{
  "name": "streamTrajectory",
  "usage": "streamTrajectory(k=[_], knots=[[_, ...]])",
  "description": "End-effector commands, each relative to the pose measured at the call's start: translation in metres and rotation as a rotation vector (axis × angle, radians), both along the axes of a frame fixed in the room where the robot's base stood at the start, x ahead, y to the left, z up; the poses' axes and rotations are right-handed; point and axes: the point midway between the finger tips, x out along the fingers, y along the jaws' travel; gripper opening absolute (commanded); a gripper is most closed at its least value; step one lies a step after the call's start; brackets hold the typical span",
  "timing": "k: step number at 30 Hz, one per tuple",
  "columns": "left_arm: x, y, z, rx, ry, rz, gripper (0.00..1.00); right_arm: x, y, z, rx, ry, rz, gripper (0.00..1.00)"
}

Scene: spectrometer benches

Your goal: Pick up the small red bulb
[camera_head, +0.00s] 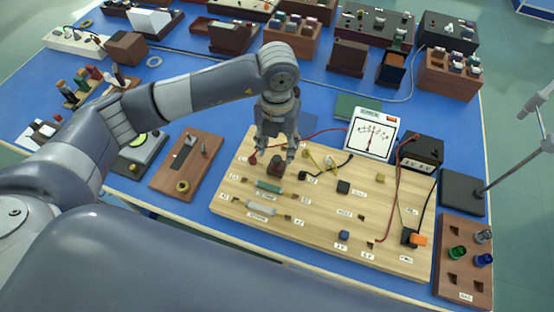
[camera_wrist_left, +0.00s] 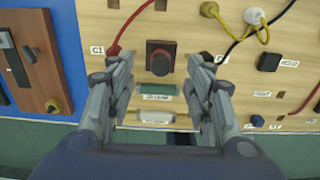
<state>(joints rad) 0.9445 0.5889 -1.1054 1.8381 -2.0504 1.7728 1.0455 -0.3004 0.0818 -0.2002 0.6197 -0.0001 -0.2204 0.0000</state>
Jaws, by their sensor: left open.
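A small dark red bulb (camera_head: 276,163) sits on a dark square base on the light wooden board (camera_head: 330,235). In the left wrist view the bulb (camera_wrist_left: 160,62) shows from above as a round reddish top on its dark base. My left gripper (camera_head: 275,153) points down over it, with its fingers apart. In the wrist view the fingertips (camera_wrist_left: 161,58) lie to either side of the bulb, and nothing is held. I cannot tell exactly how high the tips are above the board. My right gripper is not in view.
Green (camera_head: 268,186) and pale (camera_head: 261,207) cylindrical parts lie just in front of the bulb. Red, black and yellow wires run across the board nearby. A white meter (camera_head: 372,135) and a black box (camera_head: 420,150) stand behind. A stand with a rod (camera_head: 515,172) is at right.

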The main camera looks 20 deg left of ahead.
Motion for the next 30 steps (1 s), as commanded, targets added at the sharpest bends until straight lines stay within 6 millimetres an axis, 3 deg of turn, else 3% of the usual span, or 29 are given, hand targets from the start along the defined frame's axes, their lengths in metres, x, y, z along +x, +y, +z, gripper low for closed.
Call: streamTrajectory(k=[8, 12, 20, 21, 26, 30], knots=[[-0.006, 0.000, -0.031, 0.000, 0.006, -0.001, 0.48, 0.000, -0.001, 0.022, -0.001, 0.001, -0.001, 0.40], [-0.005, -0.001, -0.049, -0.002, 0.002, -0.001, 0.48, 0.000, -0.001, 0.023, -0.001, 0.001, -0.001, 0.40], [-0.004, -0.001, -0.055, -0.002, 0.000, -0.002, 0.48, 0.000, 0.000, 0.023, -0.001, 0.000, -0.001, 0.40], [-0.004, -0.001, -0.054, -0.002, 0.000, -0.002, 0.45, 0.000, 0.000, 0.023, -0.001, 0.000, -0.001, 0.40], [-0.004, -0.001, -0.054, -0.002, 0.000, -0.002, 0.09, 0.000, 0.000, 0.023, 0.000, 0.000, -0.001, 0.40], [-0.004, -0.001, -0.054, -0.002, 0.000, -0.002, 0.07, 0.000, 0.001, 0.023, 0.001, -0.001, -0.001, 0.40]])
